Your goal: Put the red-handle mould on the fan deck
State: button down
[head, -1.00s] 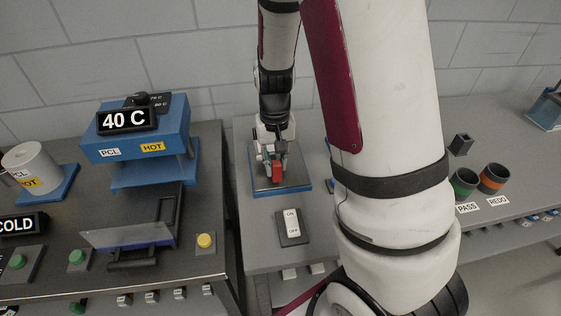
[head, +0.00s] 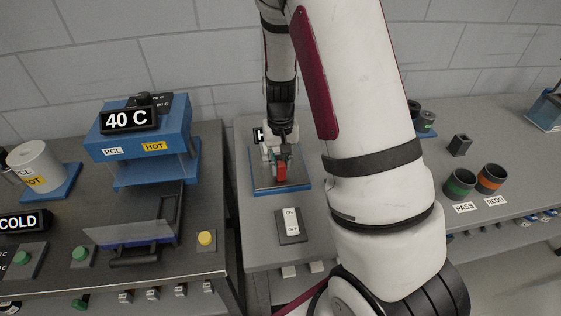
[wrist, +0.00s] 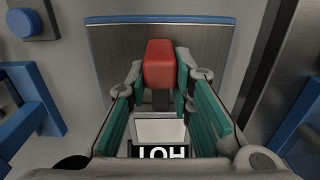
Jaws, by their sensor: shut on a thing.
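The red-handle mould shows by its red handle (head: 281,171) in the head view, over a metal-topped blue plate (head: 262,183). My gripper (head: 279,160) is shut on it. In the wrist view the red handle (wrist: 160,64) stands between the green-padded fingers of my gripper (wrist: 161,85), with a dark stem below it. The mould's body is mostly hidden, and I cannot tell whether it touches the plate. A sign reading HOT (wrist: 162,152) stands by this plate. I cannot pick out the fan deck; my arm hides part of the bench.
An ON/OFF switch (head: 290,225) sits in front of the plate. A blue press marked HOT (head: 144,140) stands on the left bench. Cups by PASS (head: 459,184) and REDO (head: 491,179) labels stand at right. Bare bench lies beside the switch.

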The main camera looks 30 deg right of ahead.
jog(key=c, duration=1.4)
grip_release()
notch_tip(320, 180, up, 12)
jog(key=b, duration=0.1)
jog(key=shift+s+a+r+n+t, duration=0.85)
jog(key=shift+s+a+r, duration=1.15)
jog(key=shift+s+r, duration=0.95)
jog(key=shift+s+a+r+n+t, duration=0.85)
jog(key=shift+s+a+r, duration=1.15)
jog(key=shift+s+r, duration=0.95)
jog(key=shift+s+a+r+n+t, duration=0.6)
jog(key=shift+s+a+r+t, duration=0.5)
jog(key=shift+s+a+r, duration=1.7)
jog(key=shift+s+d+f, duration=0.25)
jog(key=shift+s+d, duration=0.25)
jog(key=shift+d, duration=0.3)
